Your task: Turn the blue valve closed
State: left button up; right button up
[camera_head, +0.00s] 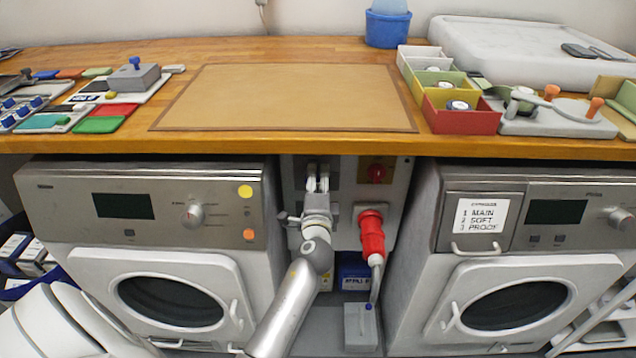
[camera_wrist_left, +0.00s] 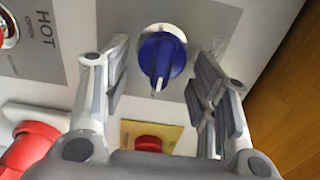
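The blue valve (camera_wrist_left: 162,60) is a round blue knob with a raised grip bar, on a grey plate, in the left wrist view. Its bar runs roughly up and down in that picture. My left gripper (camera_wrist_left: 162,88) is open, one finger on each side of the valve, with visible gaps on both sides. No contact shows. In the head view my left gripper (camera_head: 318,178) is in front of the panel between the two washing machines, below the worktop. I cannot make out the valve there behind the gripper. My right gripper is not in view.
A red button (camera_wrist_left: 148,144) on a yellow plate sits close to the valve. A red plug (camera_head: 371,235) with a cable juts from the panel right of my left gripper. The wooden worktop edge (camera_head: 300,145) is just above. Washing machines (camera_head: 150,215) flank the panel.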

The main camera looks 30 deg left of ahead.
pick_arm(q)
jog(key=shift+s+d, duration=0.2)
jog(key=shift+s, duration=0.1)
jog(key=v, duration=0.7)
jog(key=shift+a+f, duration=0.1)
